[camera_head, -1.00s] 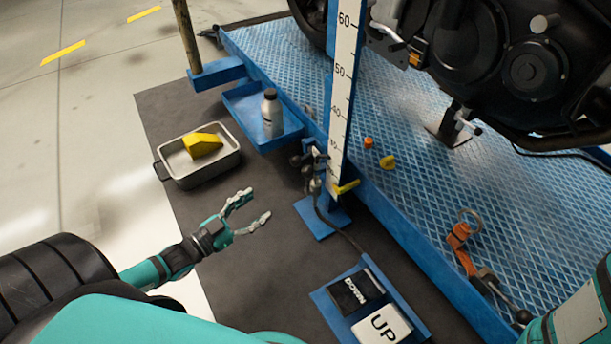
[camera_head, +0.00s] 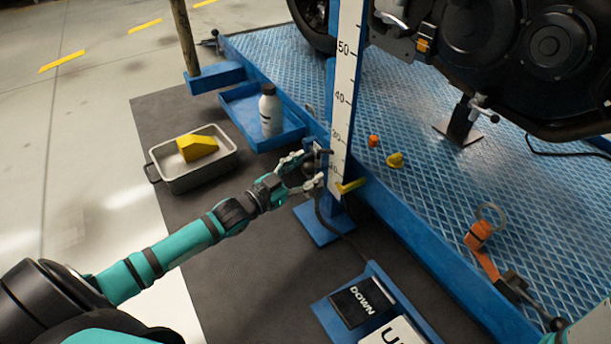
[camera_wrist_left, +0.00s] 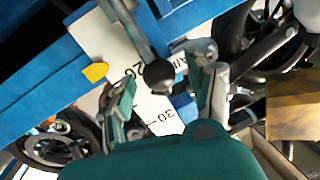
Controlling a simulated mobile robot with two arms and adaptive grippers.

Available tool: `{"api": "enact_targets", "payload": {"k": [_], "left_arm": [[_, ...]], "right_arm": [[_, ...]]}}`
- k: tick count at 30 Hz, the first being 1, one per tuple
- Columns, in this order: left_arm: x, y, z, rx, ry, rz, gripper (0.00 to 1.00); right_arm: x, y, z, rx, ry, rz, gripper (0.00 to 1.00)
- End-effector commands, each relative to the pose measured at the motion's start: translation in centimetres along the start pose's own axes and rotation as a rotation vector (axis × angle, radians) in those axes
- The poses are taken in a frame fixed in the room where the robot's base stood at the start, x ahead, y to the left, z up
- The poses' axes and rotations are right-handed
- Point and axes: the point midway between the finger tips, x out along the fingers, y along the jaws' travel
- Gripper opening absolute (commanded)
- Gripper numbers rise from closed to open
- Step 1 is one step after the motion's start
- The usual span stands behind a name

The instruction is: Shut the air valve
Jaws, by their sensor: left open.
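The air valve (camera_wrist_left: 140,40) shows in the left wrist view as a grey lever with a round black knob, in front of a blue and white post with a partly hidden "AIR" label. In the head view the valve sits low on the left side of the scale post, mostly hidden by my left gripper (camera_head: 310,170). That gripper is open, with its fingers around the valve area. In the left wrist view the black knob lies between the two fingers of the left gripper (camera_wrist_left: 165,90), and I cannot tell if they touch it.
The white scale post (camera_head: 344,90) stands against the blue lift platform (camera_head: 440,190). A blue tray (camera_head: 240,100) with a bottle (camera_head: 270,110) and a grey pan (camera_head: 205,180) with a yellow block lie left. The DOWN pedal (camera_head: 362,300) is in front. A motorcycle is above.

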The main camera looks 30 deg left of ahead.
Motion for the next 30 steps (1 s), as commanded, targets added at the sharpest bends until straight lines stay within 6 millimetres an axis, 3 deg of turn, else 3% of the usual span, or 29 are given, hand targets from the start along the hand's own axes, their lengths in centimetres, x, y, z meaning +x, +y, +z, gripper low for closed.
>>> {"api": "enact_targets", "payload": {"k": [9, 22, 30], "left_arm": [[0.32, 0.02, -0.01, -0.001, -0.002, 0.0, 0.56], [0.29, 0.02, 0.02, 0.0, -0.001, 0.0, 0.01], [0.28, 0.03, 0.02, 0.0, -0.002, 0.0, 0.0]], "right_arm": [[-0.14, -0.04, -0.06, 0.0, 0.0, 0.0, 0.0], [-0.15, -0.03, -0.05, 0.0, 0.0, 0.0, 0.0], [-0.15, -0.02, -0.03, 0.0, -0.001, 0.0, 0.0]]}}
